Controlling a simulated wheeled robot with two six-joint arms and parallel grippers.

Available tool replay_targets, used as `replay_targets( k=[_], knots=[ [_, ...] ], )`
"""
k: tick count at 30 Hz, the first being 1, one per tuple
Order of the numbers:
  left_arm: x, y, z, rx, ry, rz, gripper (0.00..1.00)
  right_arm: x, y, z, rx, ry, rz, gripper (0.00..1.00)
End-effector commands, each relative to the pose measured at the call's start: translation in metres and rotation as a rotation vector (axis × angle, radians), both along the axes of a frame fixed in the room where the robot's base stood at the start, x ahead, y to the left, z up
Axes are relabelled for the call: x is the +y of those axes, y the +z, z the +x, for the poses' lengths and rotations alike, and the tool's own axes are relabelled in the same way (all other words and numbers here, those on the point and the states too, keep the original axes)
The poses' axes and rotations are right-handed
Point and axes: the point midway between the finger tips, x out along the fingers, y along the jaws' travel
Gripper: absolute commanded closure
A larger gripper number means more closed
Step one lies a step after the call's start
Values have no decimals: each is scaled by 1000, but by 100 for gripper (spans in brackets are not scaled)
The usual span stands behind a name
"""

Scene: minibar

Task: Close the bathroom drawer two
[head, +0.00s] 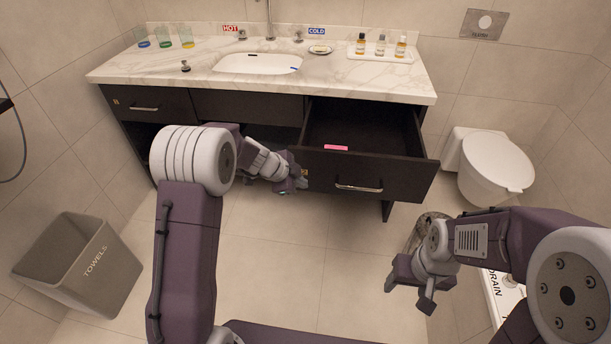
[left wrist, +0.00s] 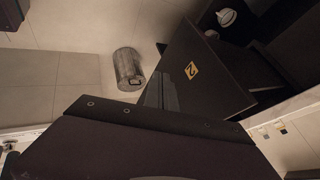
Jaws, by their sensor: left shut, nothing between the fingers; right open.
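The dark drawer two (head: 400,176) stands pulled out at the right of the vanity, with a silver bar handle (head: 358,186) on its front. A pink item (head: 335,147) lies inside it. In the left wrist view the drawer front (left wrist: 215,85) shows a yellow label with a 2 (left wrist: 191,70). My left gripper (head: 294,186) is shut and empty at the left edge of the drawer front; whether it touches cannot be told. My right gripper (head: 408,294) is open and empty, low over the floor in front of the drawer's right side.
The marble counter (head: 120,68) above holds a sink, cups and small bottles. A toilet (head: 495,163) stands right of the drawer, a towel bin (head: 80,265) at left. A metal cylinder bin (left wrist: 128,69) stands on the floor. Floor before the drawer is mostly clear.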

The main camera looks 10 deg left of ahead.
Motion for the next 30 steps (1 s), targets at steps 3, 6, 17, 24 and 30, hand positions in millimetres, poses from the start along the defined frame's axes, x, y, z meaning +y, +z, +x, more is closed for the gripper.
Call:
replay_targets(
  k=[3, 6, 17, 24, 30],
  knots=[
    [-7, -12, 14, 1, 0, 0, 100, 0, 7, 0, 0, 0, 0, 38],
    [-7, -9, 31, 1, -1, 0, 100, 0, 20, 0, 0, 0, 0, 38],
    [-7, -14, 48, 0, 0, 0, 100, 0, 25, 0, 0, 0, 0, 38],
    [-7, -14, 49, 0, 0, 0, 100, 0, 25, 0, 0, 0, 0, 38],
    [-7, -14, 56, -1, 0, 0, 100, 0, 24, 0, 0, 0, 0, 38]
  ],
)
